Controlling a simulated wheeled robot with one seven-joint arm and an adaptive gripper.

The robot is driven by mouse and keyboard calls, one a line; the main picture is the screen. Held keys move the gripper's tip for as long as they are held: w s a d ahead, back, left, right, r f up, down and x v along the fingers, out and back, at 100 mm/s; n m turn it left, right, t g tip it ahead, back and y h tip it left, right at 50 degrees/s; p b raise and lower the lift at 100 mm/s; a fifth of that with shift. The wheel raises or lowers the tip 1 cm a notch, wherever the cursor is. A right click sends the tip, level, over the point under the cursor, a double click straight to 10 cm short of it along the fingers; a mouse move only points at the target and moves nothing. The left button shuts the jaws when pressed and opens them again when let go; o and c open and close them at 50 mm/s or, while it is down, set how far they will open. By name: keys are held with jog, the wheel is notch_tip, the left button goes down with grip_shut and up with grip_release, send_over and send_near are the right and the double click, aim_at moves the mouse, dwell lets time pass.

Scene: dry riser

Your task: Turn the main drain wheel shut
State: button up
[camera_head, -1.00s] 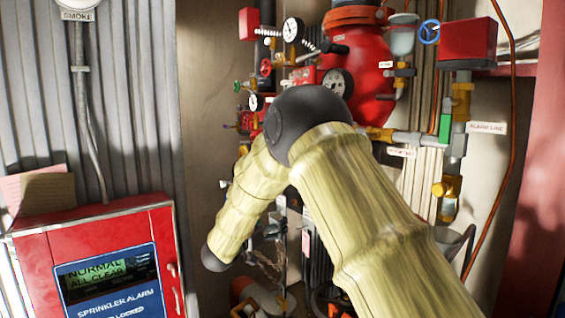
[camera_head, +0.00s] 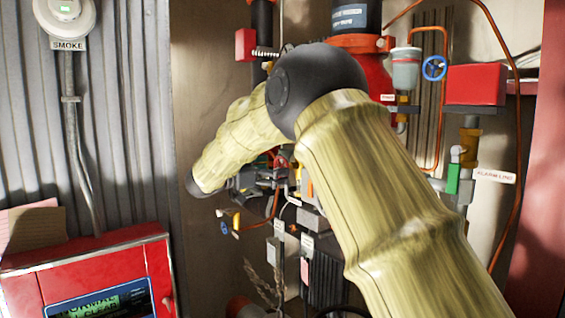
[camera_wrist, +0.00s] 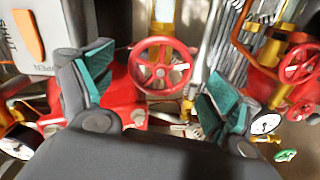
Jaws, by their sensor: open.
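A red spoked handwheel (camera_wrist: 162,63) shows in the wrist view, ahead of my gripper and between its fingers. No label on it can be read, so I cannot tell for sure that it is the main drain wheel. My gripper (camera_wrist: 156,88) is open, with a teal-padded finger on each side of the wheel's picture. I see no contact, and the gap in depth is unclear. A second red wheel (camera_wrist: 300,63) is at the right edge. In the head view my arm hides much of the valve group, and the gripper cannot be made out clearly.
A grey box marked SHUT (camera_wrist: 40,35) is at the wrist view's upper left. A gauge (camera_wrist: 265,124) and pipes crowd the right finger. In the head view, a blue wheel (camera_head: 434,68), a red box (camera_head: 475,85) and the alarm panel (camera_head: 100,268) flank the riser.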

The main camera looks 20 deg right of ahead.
jog(key=shift+p+x, duration=0.75)
jog(key=shift+x, duration=1.25)
jog(key=c, duration=1)
